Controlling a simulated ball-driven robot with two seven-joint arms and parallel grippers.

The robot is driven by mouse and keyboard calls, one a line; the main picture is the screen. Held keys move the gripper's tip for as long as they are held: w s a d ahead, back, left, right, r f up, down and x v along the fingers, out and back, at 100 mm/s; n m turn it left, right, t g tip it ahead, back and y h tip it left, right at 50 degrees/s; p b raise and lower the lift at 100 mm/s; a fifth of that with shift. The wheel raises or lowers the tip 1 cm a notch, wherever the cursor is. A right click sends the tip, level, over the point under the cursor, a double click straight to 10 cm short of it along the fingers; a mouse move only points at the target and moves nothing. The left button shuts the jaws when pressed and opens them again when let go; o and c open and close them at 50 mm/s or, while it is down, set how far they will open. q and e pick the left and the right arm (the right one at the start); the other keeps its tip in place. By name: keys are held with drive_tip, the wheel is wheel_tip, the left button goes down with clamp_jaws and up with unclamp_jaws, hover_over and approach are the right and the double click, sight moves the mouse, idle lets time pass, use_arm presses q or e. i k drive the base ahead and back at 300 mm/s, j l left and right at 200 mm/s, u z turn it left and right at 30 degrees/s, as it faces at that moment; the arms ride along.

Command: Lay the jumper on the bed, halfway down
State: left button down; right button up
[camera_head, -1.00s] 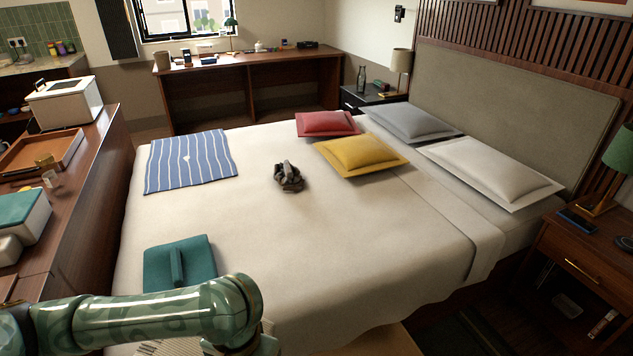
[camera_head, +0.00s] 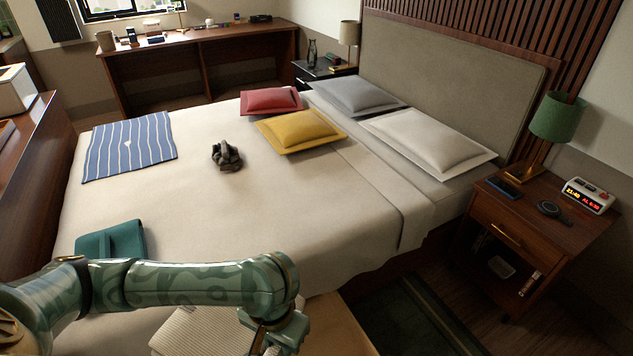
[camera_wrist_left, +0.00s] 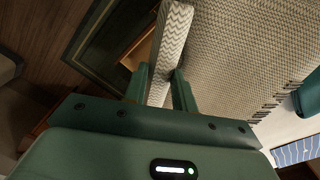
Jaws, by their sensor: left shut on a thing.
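My left gripper (camera_head: 266,343) is at the bottom of the head view, by the near edge of the bed. In the left wrist view its fingers (camera_wrist_left: 160,76) are shut on a raised fold of a cream zigzag-patterned cloth (camera_wrist_left: 235,50) with a dark fringe. Part of this cloth shows in the head view (camera_head: 200,332), partly hidden by my arm. I cannot tell for sure whether it is the jumper. The bed (camera_head: 300,235) has a wide bare cream cover. A folded teal cloth (camera_head: 112,238) lies on its near left. My right gripper is not in view.
A blue striped cloth (camera_head: 130,146), a dark crumpled item (camera_head: 226,156), and red (camera_head: 270,101), yellow (camera_head: 300,130), grey (camera_head: 356,97) and white (camera_head: 430,142) pillows lie on the bed. A nightstand (camera_head: 535,225) stands at right. The bed's middle is clear.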

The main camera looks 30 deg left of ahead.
sight(278, 218)
drive_tip(key=i+l+z, duration=0.85)
drive_tip(key=i, duration=0.3)
drive_tip(key=i+u, duration=0.7)
drive_tip(key=i+l+u, duration=0.3)
drive_tip(key=i+j+u, duration=0.1)
drive_tip(key=u, duration=0.35)
drive_tip(key=i+u, duration=0.2)
drive_tip(key=u, duration=0.2)
drive_tip(key=i+u, duration=0.15)
drive_tip(key=u, duration=0.3)
drive_tip(key=i+u, duration=0.2)
drive_tip(key=u, duration=0.2)
drive_tip(key=i+l+u, duration=0.1)
drive_tip(key=u, duration=0.35)
drive_tip(key=i+l+u, duration=0.15)
drive_tip(key=u, duration=0.15)
drive_tip(key=i+l+u, duration=0.2)
drive_tip(key=i+u, duration=0.15)
